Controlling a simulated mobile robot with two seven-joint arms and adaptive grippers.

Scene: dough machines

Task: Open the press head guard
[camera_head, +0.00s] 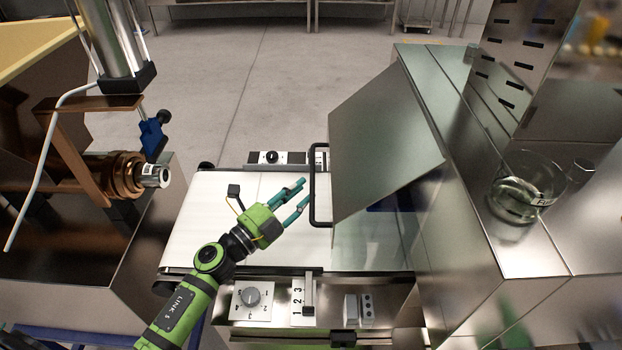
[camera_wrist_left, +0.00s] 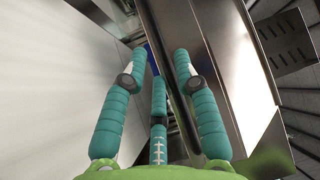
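The press head guard (camera_head: 388,140) is a flat grey metal plate on the left side of the steel machine. It is tilted, and a black bar handle (camera_head: 314,190) runs along its left edge. My left gripper (camera_head: 303,192) is over the white belt, just left of the handle, with its teal fingers spread and empty. In the left wrist view the handle (camera_wrist_left: 168,55) runs lengthwise between the spread fingers, with the guard (camera_wrist_left: 235,60) to its right. I cannot tell whether any finger touches the bar. My right gripper is not in view.
The white conveyor belt (camera_head: 215,210) runs under the guard. A control panel with a dial (camera_head: 252,296) and a lever slot is along its near side. A glass bowl (camera_head: 520,195) stands on the machine's top at right. A copper-coloured machine part (camera_head: 110,175) is at left.

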